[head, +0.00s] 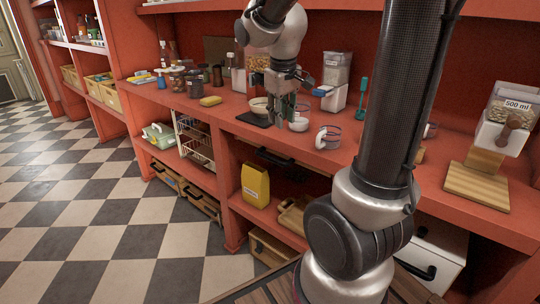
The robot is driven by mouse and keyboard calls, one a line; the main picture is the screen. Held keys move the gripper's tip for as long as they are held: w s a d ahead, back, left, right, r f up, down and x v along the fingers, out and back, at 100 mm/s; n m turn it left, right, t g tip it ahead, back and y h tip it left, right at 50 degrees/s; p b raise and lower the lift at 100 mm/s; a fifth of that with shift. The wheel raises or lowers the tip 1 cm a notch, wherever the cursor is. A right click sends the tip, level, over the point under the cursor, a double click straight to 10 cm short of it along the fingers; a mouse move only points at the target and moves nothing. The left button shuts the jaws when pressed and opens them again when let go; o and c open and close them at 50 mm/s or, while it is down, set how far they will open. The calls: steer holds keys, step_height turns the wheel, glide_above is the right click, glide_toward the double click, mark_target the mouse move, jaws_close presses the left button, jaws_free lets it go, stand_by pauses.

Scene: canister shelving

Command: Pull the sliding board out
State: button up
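A dark bar handle (275,157) shows just under the front edge of the red counter, above an open shelf bay. It looks like the front of the sliding board; the board's own surface is hidden under the counter. My gripper (289,111) is above the counter, fingers pointing down, beyond and higher than the handle and apart from it. It is near a black flat scale and small white bowls. The fingers are small and dark here, so I cannot tell how far apart they are or whether anything is between them.
A glass mug (328,137), a white bowl (298,124) and a black scale (254,119) crowd the counter around my gripper. A yellow bag (255,185) stands on the shelf below the handle. The checkered floor (120,215) to the left is clear.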

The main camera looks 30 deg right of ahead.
steer(key=n+g, duration=0.2)
glide_toward(269, 157)
steer(key=shift+h, duration=0.3)
steer(key=f, duration=0.2)
steer(key=d+f, duration=0.1)
steer(key=f, duration=0.4)
steer(key=shift+w+d+f, duration=0.1)
steer(key=shift+d+f, duration=0.05)
steer(key=shift+f, duration=0.75)
jaws_close()
